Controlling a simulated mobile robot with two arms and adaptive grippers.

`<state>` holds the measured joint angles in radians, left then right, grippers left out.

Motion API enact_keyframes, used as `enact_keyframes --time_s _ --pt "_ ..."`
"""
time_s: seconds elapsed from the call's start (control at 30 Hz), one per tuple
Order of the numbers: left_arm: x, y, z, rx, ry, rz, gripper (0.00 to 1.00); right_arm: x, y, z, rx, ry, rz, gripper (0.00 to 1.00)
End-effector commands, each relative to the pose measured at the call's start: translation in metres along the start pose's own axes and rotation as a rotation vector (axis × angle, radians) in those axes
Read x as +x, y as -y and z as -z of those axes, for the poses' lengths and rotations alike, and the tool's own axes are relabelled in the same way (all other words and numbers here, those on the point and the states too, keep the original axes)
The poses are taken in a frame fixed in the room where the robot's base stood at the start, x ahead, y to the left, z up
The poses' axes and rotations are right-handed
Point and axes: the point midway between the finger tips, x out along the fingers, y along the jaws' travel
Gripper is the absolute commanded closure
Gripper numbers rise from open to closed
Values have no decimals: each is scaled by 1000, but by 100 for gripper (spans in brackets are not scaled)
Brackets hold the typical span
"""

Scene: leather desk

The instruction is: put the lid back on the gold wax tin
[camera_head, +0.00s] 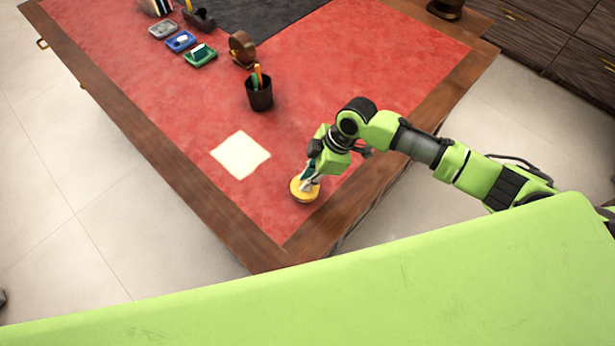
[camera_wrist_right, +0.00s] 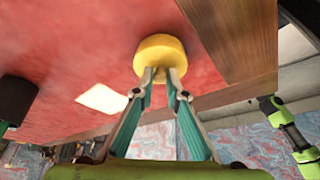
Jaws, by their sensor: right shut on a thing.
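A round gold shape (camera_head: 300,195) is at the near right corner of the red desk top, under my right gripper (camera_head: 308,184). In the right wrist view the gold lid (camera_wrist_right: 160,52) is a thick yellow disc. The fingertips of my right gripper (camera_wrist_right: 160,76) are drawn together on its middle, at what looks like a small knob. I see only one gold shape, so the tin's body is not clearly told apart from the lid. I cannot tell whether the lid rests on the tin or is just above it. My left gripper is out of view.
A cream paper sheet (camera_head: 240,155) lies left of the gold shape. A dark pen cup (camera_head: 260,98) and a brown tape dispenser (camera_head: 242,48) stand farther back. Small trays (camera_head: 181,41) are at the back left. The wooden desk edge (camera_head: 320,231) is close by.

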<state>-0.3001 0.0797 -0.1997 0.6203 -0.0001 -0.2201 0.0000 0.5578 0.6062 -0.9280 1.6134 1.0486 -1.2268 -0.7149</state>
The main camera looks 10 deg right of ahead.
Motion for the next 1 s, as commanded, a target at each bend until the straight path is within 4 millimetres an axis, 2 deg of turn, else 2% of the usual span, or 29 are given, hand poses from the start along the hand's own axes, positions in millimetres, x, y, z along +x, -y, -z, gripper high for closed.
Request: enact_keyframes --time_s 0.23,0.27,0.3,0.33,0.57,0.67,1.0 --pt "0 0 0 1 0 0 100 0 0 0 -1 -1 0 100" --pt "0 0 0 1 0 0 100 0 0 0 -1 -1 0 82" --pt "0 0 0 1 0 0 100 0 0 0 -1 -1 0 72" --pt "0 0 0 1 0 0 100 0 0 0 -1 -1 0 68" --pt "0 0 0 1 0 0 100 0 0 0 -1 -1 0 68" --pt "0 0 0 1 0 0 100 0 0 0 -1 0 0 51" --pt "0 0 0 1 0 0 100 0 0 0 -1 0 0 51"
